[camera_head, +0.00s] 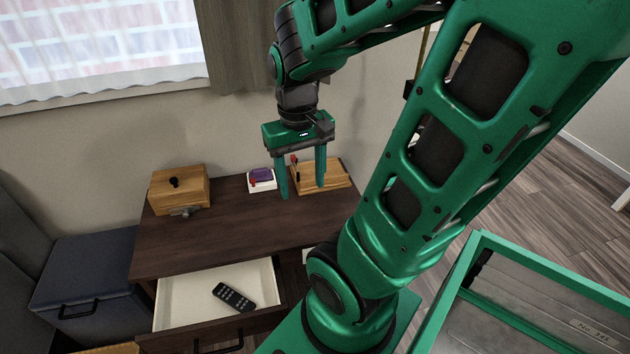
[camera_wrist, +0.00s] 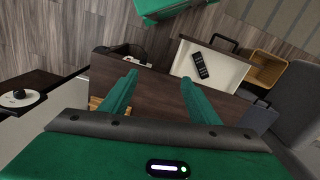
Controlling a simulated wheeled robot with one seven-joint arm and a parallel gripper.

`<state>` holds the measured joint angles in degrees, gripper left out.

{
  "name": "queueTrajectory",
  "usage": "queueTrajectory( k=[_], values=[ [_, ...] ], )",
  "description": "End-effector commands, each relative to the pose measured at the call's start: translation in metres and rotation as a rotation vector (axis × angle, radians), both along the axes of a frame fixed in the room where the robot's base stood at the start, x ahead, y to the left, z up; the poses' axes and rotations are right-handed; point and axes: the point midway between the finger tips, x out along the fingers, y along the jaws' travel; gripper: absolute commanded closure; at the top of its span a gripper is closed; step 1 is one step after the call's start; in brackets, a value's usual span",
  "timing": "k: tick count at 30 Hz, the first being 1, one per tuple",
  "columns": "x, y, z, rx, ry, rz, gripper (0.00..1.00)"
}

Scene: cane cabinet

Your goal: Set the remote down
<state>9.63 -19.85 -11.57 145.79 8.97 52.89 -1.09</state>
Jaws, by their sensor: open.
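The black remote (camera_head: 234,297) lies in the open, cream-lined drawer (camera_head: 181,300) of the dark wood cabinet (camera_head: 225,231). The remote also shows in the wrist view (camera_wrist: 201,65), inside the drawer (camera_wrist: 226,71). My gripper (camera_head: 303,193) is above the right part of the cabinet top, pointing down, with its two green fingers spread. Nothing is between the fingers. In the wrist view the gripper (camera_wrist: 160,88) is open above the brown cabinet top (camera_wrist: 158,97), apart from the remote.
A wooden box (camera_head: 179,188) stands at the cabinet's back left. A small white box with a purple item (camera_head: 262,179) and a wooden tray (camera_head: 333,175) are at the back right. A dark blue storage box (camera_head: 85,283) stands left. The cabinet top's middle is clear.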

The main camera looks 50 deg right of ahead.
Motion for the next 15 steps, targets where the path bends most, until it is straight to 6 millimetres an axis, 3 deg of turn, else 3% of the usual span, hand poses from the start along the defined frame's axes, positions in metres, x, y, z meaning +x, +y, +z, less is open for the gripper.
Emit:
queueTrajectory(
  k=[3, 6, 15],
  values=[
    [-0.027, 0.0, 0.015, 0.017, -0.01, -0.051, 0.44],
    [-0.041, 0.003, 0.021, 0.029, -0.011, -0.075, 0.44],
    [-0.051, 0.005, 0.025, 0.038, -0.01, -0.092, 0.44]
  ],
)
